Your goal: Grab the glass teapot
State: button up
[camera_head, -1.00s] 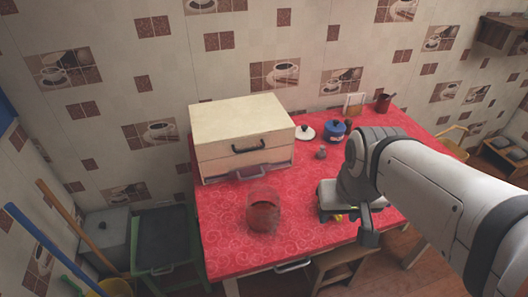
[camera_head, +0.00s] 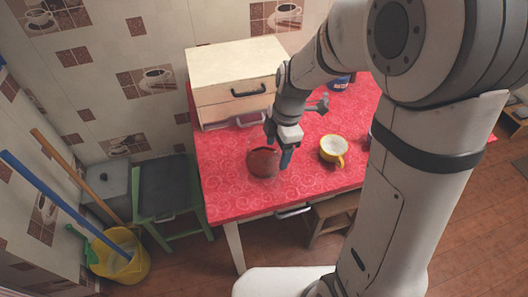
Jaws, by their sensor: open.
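The glass teapot (camera_head: 262,163) is a round, see-through vessel that looks reddish against the cloth. It stands upright near the front left of the red table. My gripper (camera_head: 280,149) is at the right side of the teapot, low over the table, with its jaws open. One dark finger reaches down close by the teapot's right edge. I cannot tell whether it touches the glass. The teapot's handle and spout are not clear from here.
A cream bread box (camera_head: 237,84) stands behind the teapot on the red table (camera_head: 235,203). A yellow cup (camera_head: 333,150) stands to the right. A blue pot (camera_head: 340,82) is partly hidden by my arm. The table's front edge is close.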

aim_at(273, 167)
jog(key=f, duration=0.5)
jog(key=s+a+f, duration=0.1)
jog(key=f, duration=0.1)
jog(key=shift+f, duration=0.25)
jog(key=shift+c, duration=0.4)
jog(key=c, duration=1.4)
jog(key=shift+w+r, duration=0.1)
grip_shut()
jog(key=shift+r, duration=0.15)
